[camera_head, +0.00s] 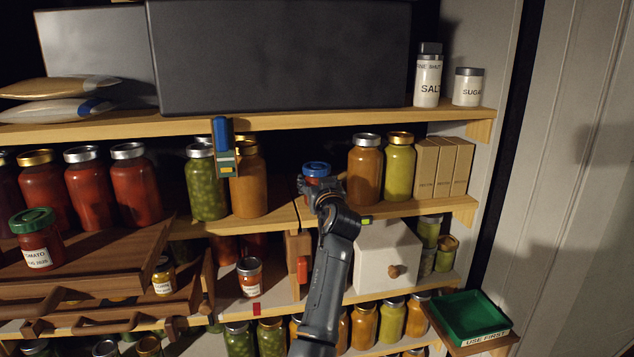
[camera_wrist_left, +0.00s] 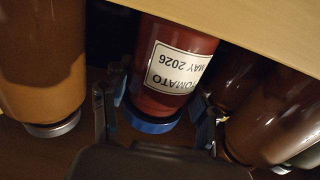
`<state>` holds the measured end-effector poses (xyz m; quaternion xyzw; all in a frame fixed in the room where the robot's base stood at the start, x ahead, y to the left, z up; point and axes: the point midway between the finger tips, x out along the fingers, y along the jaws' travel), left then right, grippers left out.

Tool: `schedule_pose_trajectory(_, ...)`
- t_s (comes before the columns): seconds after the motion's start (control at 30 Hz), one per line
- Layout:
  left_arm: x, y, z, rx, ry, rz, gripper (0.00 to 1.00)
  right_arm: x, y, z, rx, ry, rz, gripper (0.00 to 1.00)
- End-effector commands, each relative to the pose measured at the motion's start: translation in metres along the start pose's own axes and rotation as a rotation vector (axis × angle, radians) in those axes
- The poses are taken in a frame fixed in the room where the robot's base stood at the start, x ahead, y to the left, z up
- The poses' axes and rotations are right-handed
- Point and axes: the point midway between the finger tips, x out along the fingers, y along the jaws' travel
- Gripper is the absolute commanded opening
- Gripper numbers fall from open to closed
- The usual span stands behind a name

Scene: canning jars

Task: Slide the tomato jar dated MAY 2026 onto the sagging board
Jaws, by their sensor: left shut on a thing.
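The tomato jar (camera_wrist_left: 150,103) has red contents, a blue lid and a white label reading TOMATO, MAY 2026, upside down in the left wrist view. In the head view its blue lid (camera_head: 317,169) shows on the middle shelf, most of its body hidden behind my gripper. My left gripper (camera_head: 322,192) is shut on the jar, one finger on each side in the wrist view. The middle shelf has a left board (camera_head: 245,227) and a right board (camera_head: 420,205) meeting at a seam just below the jar. I cannot tell clearly which board sags. My right gripper is not in view.
Orange and green jars (camera_head: 365,170) stand right of the held jar, and an orange jar (camera_head: 247,185) stands left. A wooden tray (camera_head: 110,262) carries a green-lidded tomato jar (camera_head: 38,243). A white drawer box (camera_head: 385,255) and green tray (camera_head: 470,318) sit lower right. Room left of the held jar looks clear.

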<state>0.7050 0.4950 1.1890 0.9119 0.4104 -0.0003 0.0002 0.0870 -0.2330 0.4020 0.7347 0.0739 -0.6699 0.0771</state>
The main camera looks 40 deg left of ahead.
Motion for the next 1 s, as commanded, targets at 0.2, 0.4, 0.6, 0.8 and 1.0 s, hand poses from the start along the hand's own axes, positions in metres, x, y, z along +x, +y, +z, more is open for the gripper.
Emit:
schedule_pose_trajectory(0.2,-0.0002,0.0000,0.0017,-0.001,0.004,0.000,0.10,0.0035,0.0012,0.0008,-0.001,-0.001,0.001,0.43)
schedule_pose_trajectory(0.4,-0.0002,0.0000,0.0046,-0.001,0.004,0.000,0.10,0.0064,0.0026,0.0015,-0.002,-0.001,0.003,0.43)
schedule_pose_trajectory(0.6,-0.0002,0.0000,0.0042,-0.001,0.002,0.000,0.86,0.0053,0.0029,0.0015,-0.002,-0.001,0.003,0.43)
schedule_pose_trajectory(0.8,0.0000,0.0001,0.0072,0.001,-0.003,0.000,0.86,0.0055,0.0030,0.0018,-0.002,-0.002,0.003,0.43)
schedule_pose_trajectory(1.0,-0.0088,0.0008,0.0070,0.001,-0.002,0.001,0.86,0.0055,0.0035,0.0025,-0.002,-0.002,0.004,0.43)
